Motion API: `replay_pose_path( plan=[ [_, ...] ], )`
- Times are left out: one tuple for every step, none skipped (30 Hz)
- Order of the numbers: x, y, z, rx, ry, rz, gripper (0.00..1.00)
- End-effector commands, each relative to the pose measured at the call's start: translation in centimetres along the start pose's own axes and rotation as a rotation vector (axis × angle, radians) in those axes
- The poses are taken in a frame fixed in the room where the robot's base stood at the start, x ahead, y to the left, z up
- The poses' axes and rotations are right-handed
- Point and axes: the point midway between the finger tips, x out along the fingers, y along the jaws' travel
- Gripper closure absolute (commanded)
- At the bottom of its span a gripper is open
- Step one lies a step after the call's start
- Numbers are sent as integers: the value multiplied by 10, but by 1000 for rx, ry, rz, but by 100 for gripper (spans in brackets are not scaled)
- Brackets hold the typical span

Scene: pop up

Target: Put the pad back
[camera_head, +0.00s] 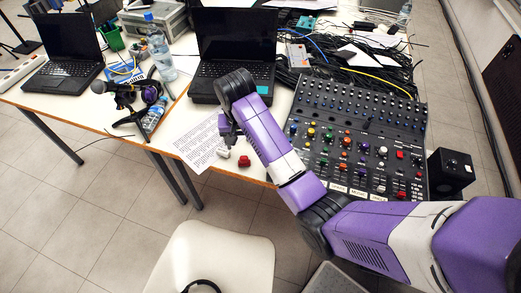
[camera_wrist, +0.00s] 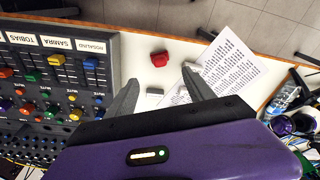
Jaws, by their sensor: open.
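A small red block (camera_head: 244,161) lies on the white table near its front edge; it also shows in the wrist view (camera_wrist: 159,58). A small light-grey block (camera_head: 223,153) lies beside it, on or next to the printed sheet; the wrist view shows it too (camera_wrist: 155,91). I cannot tell which one is the pad. My gripper (camera_wrist: 160,77) is open and empty above the table, its fingers on either side of the grey block in the wrist view. In the head view my gripper (camera_head: 228,130) is over the sheet. A black mixing console (camera_head: 345,112) with coloured knobs is to the right.
The printed sheet (camera_head: 192,140) lies left of the blocks. A black laptop (camera_head: 230,45) stands behind. A microphone (camera_head: 125,90) and bottles are at the left. A black speaker box (camera_head: 450,172) is right of the console. A white chair (camera_head: 215,255) stands in front.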

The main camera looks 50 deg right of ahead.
Motion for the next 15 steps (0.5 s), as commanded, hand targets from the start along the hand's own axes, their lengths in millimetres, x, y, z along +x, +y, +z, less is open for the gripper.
replay_pose_path(
  plan=[
    [-1,0,0,0,0,0,38],
    [-1,0,0,0,0,0,38],
    [-1,0,0,0,-1,0,38],
    [-1,0,0,0,0,0,38],
    [0,0,1,-1,0,0,38],
    [2,0,2,-4,2,-3,38],
    [4,0,4,-7,6,-6,38],
    [8,-1,8,-13,10,-10,38],
    [14,-1,14,-23,21,-20,38],
    [20,-2,20,-34,30,-29,38],
    [27,-2,27,-46,42,-40,38],
    [37,-3,37,-66,63,-59,38],
    [44,-3,46,-81,80,-73,38],
    [51,-3,55,-97,99,-89,38],
    [59,-3,67,-119,127,-111,38]
  ],
)
